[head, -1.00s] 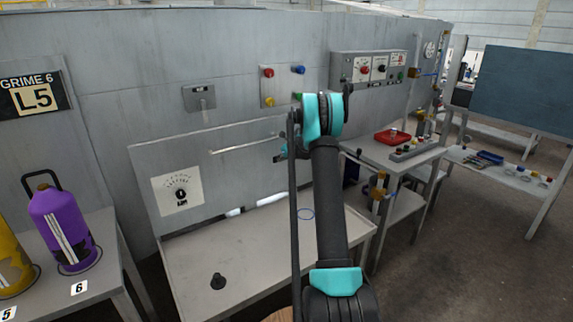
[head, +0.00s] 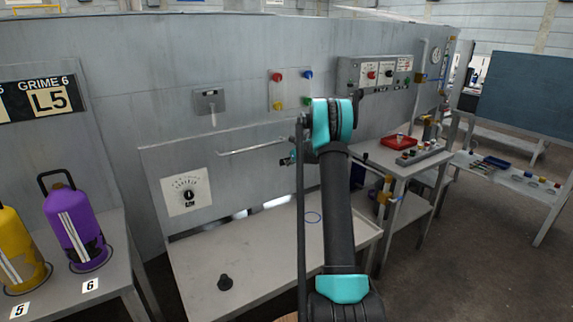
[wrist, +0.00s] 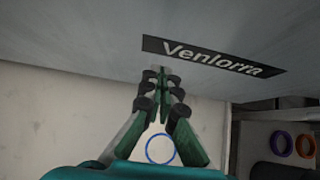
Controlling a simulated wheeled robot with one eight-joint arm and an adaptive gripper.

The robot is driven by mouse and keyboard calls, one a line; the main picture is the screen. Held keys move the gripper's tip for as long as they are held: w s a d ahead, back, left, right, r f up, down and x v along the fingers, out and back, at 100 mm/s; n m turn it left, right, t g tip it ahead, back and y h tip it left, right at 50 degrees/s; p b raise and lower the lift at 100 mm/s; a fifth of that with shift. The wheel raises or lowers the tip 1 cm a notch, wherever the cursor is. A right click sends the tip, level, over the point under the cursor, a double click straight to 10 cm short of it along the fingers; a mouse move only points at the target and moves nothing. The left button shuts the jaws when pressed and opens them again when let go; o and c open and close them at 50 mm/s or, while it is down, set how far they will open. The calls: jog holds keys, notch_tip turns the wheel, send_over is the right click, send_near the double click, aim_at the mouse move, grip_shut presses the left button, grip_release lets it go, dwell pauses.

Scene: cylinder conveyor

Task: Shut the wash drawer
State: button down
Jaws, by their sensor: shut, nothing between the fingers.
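A grey panel (head: 225,180) with a dial and a long bar handle (head: 252,147) stands along the back of a grey worktop (head: 262,262). I take it for the wash drawer's front, but cannot tell surely how far it stands out. My gripper (head: 287,160) is in front of the panel, right of the handle, partly hidden by my arm. In the wrist view, its green fingers (wrist: 162,72) are closed together and empty, with tips close to a grey face below the black "Venlorra" label (wrist: 213,57). Whether they touch it is unclear.
On the worktop are a black knob (head: 225,283) and a blue ring (head: 313,217). Purple (head: 75,230) and yellow (head: 20,250) bottles stand on the left bench. At right, a table holds a red tray (head: 399,142). Open floor (head: 450,270) lies at the front right.

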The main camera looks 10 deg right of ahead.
jog(key=s+f+v, duration=0.1)
jog(key=v, duration=1)
jog(key=s+a+r+n+g, duration=0.1)
jog(key=s+a+n, duration=0.35)
jog(key=s, duration=0.45)
jog(key=s+a+r+n+g, duration=0.1)
jog(key=s+a+n, duration=0.3)
jog(key=s+n, duration=0.3)
jog(key=s+a+r+n+g, duration=0.1)
jog(key=s+a+n, duration=0.35)
jog(key=s, duration=0.55)
jog(key=s+a+f+n+h, duration=0.1)
jog(key=s+f+n, duration=0.1)
jog(key=s+n, duration=0.3)
jog(key=s+f+n+g+h, duration=0.1)
jog(key=s+f+n, duration=0.2)
jog(key=s, duration=1.1)
jog(key=s+a+f+n, duration=0.1)
jog(key=s+f+n, duration=0.2)
jog(key=s+n, duration=0.5)
jog(key=shift+s+a+f+h, duration=0.15)
jog(key=shift+s+a+h, duration=0.2)
jog(key=shift+s, duration=0.6)
jog(key=shift+d, duration=0.15)
